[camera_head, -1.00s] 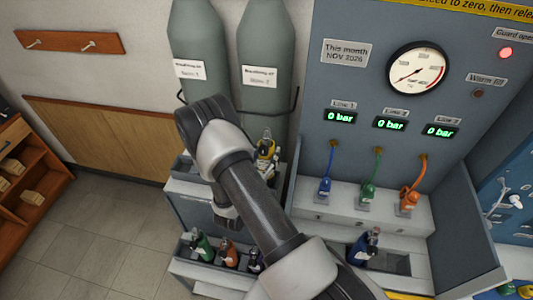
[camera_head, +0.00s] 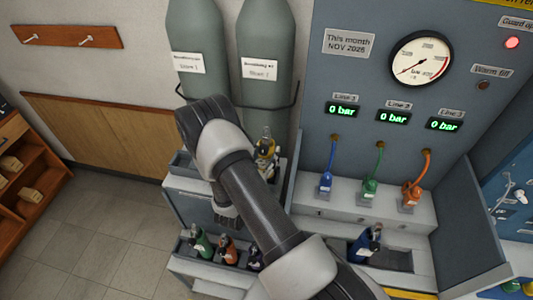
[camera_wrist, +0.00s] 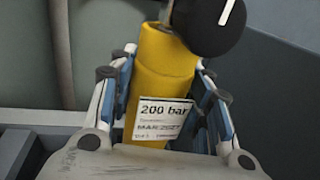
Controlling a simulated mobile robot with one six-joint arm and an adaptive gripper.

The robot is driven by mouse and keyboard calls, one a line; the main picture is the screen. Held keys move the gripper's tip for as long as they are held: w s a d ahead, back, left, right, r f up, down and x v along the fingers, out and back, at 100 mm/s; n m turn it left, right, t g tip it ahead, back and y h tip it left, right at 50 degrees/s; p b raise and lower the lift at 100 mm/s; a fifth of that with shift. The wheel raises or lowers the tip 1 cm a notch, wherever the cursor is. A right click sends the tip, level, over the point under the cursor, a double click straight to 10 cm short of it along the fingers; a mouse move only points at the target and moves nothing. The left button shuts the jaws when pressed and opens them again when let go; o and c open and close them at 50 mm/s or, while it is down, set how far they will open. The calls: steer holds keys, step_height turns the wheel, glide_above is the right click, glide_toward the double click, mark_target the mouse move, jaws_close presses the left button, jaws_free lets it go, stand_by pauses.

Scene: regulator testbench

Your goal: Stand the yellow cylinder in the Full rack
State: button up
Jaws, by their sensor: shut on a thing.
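The yellow cylinder (camera_wrist: 160,72) fills the middle of the wrist view, with a black valve knob on top and a white "200 bar" label. My gripper (camera_wrist: 165,60) is shut on it, with blue-padded fingers on both sides. In the head view the yellow cylinder (camera_head: 265,158) shows beside my arm, in front of the tall grey tanks. Its lower end is hidden in both views, so I cannot tell whether it touches a rack. A grey rack (camera_head: 185,180) lies partly behind my arm; no "Full" sign is readable.
A lower rack (camera_head: 178,266) holds green, orange and dark cylinders. Two grey tanks (camera_head: 192,95) stand behind. To the right, the test panel (camera_head: 335,75) has blue, green and orange hoses above a shelf. A dark blue cylinder (camera_head: 365,245) stands in a bay. Floor at left is clear.

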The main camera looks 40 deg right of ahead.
steer(key=shift+f+b, duration=0.45)
stand_by(0.3)
steer(key=o, duration=1.1)
steer(key=shift+c, duration=0.2)
steer(key=o, duration=0.3)
steer(key=shift+f, duration=0.15)
steer(key=v, duration=1.2)
steer(key=shift+a, duration=0.15)
